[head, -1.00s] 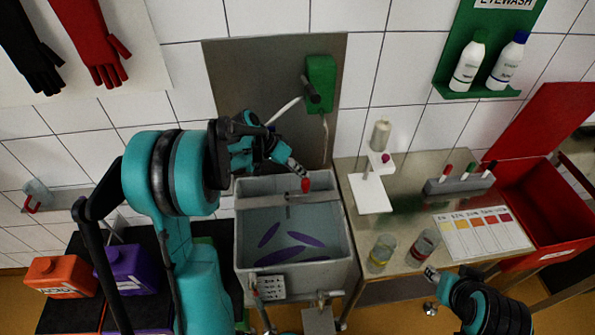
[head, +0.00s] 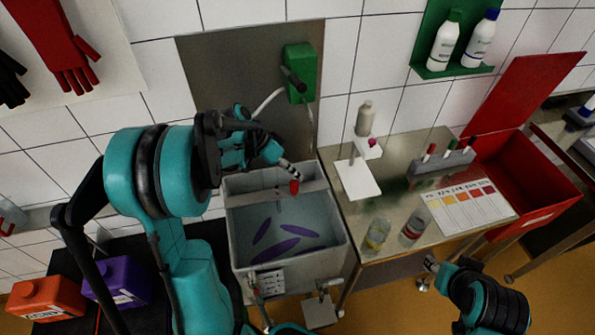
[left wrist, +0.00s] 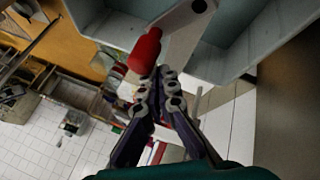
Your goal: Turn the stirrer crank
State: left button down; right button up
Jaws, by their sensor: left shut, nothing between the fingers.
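The stirrer's crank has a red knob (head: 294,187), which stands above the cross bar (head: 250,198) over the grey vat (head: 228,235). In the left wrist view the red knob (left wrist: 145,52) is just beyond the fingertips, with a pale bar (left wrist: 182,30) behind it. My left gripper (head: 290,172) is shut and empty, its tips close to the knob; I cannot tell whether they touch it. It shows in the left wrist view too (left wrist: 160,78). My right gripper (head: 432,264) is low at the right, near the bench front, away from the crank; its fingers are too small to judge.
Purple shapes (head: 262,231) lie in the vat's liquid. A steel bench (head: 400,185) at right carries two jars (head: 377,233), a colour chart (head: 470,207) and a pen rack (head: 440,163). A green box (head: 298,70) hangs on the wall behind. Orange (head: 45,300) and purple (head: 118,281) canisters stand at left.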

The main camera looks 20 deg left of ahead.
pick_arm(q)
jog(key=shift+s+d+m+g, duration=0.15)
jog(key=shift+m+g, duration=0.15)
jog(key=shift+m, duration=0.2)
jog(key=shift+s+d+m+g, duration=0.1)
jog(key=shift+s+m+g, duration=0.3)
jog(key=shift+m, duration=0.4)
dwell(1.0)
